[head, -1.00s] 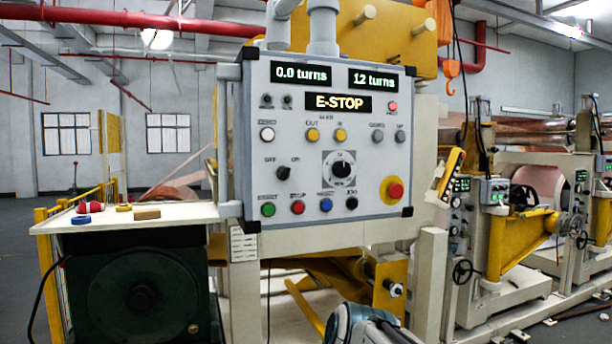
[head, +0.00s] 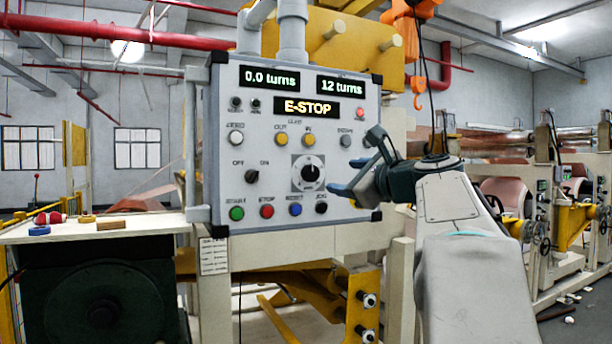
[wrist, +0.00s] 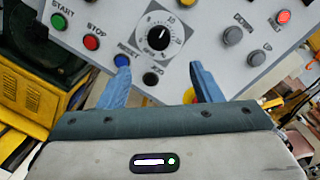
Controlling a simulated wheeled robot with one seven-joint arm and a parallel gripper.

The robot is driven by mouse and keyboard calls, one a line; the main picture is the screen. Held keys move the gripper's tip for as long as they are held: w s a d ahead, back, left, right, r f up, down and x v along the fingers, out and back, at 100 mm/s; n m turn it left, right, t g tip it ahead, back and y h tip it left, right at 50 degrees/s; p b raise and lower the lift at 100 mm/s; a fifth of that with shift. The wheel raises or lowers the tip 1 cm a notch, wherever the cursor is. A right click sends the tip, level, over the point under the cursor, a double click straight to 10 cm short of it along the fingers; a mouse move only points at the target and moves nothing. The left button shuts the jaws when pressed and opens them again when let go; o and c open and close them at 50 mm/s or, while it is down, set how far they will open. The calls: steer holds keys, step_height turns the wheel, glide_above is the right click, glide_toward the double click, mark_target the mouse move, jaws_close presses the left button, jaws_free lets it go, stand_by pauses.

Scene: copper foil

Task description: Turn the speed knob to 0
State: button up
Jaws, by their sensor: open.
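The speed knob (head: 311,173) is a black round dial with a white pointer mark, set on a square pale scale plate in the lower middle of the grey control panel (head: 222,150). It also shows in the wrist view (wrist: 158,38), where its pointer leans up and slightly right; the scale figures are too small to read surely. My gripper (head: 347,176) is open and empty, its blue fingers just right of the knob in the head view. In the wrist view my gripper (wrist: 159,66) has its fingertips spread below the knob, with no visible contact.
Start (head: 237,213), stop (head: 266,211) and reset (head: 295,209) buttons and a JOG button (head: 321,207) sit below the knob. In the wrist view, a red and yellow emergency stop (wrist: 190,95) is partly hidden behind a finger. The display (head: 308,107) reads E-STOP.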

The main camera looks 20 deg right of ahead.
mark_target(314, 175)
steer(key=w+p, duration=0.1)
steer(key=w, duration=0.2)
steer(key=w+a+p, duration=0.1)
steer(key=w, duration=0.3)
steer(key=w+p, duration=0.1)
steer(key=w, duration=0.3)
steer(key=shift+w+a, duration=0.25)
steer(key=shift+a, duration=0.05)
steer(key=shift+c, duration=0.3)
steer(key=c, duration=0.9)
